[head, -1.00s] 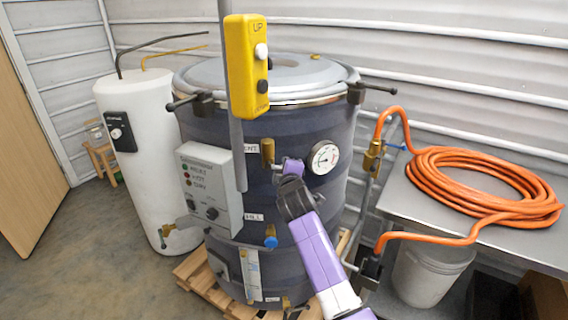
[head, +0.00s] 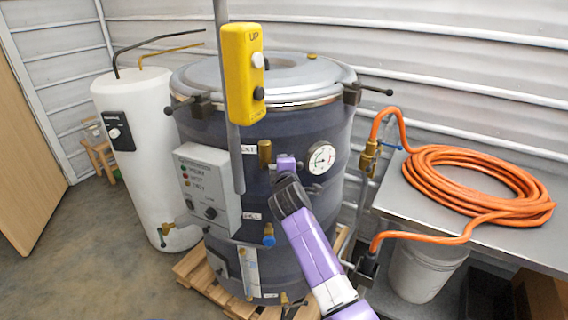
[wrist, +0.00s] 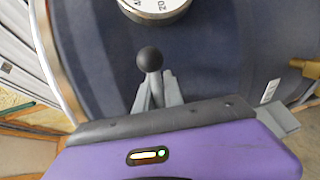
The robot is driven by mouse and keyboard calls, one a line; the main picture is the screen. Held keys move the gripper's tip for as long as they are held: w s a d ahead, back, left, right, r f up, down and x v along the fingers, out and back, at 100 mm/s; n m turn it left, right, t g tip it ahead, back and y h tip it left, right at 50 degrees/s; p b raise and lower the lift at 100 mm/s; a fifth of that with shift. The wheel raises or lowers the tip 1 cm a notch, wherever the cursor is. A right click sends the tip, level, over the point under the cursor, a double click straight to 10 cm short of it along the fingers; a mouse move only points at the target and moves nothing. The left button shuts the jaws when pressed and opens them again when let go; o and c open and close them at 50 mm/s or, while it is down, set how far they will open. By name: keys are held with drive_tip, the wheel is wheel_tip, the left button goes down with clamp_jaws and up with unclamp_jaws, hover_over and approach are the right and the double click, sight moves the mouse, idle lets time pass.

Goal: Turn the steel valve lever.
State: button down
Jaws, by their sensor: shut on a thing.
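The steel valve lever shows in the wrist view as a short steel shank with a black ball knob (wrist: 149,60). My gripper (wrist: 157,92) is shut on the shank, with the knob just beyond the fingertips. In the head view my gripper (head: 285,163) is at the front of the dark tank, just right of the brass valve (head: 265,155) near the upper label. There the lever is mostly hidden by my gripper, and its exact angle cannot be told.
A round dial gauge (head: 322,158) is close to the right of my gripper. A yellow pendant (head: 244,72) hangs on a grey pole before the tank (head: 330,115). A grey control box (head: 205,185) is on the left. An orange hose (head: 480,180) lies coiled on the right bench.

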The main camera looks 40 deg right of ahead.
drive_tip(key=c, duration=1.5)
unclamp_jaws()
drive_tip(key=shift+o, duration=0.2)
drive_tip(key=b+v, duration=0.1)
drive_tip(key=v, duration=0.7)
drive_tip(key=shift+w, duration=0.1)
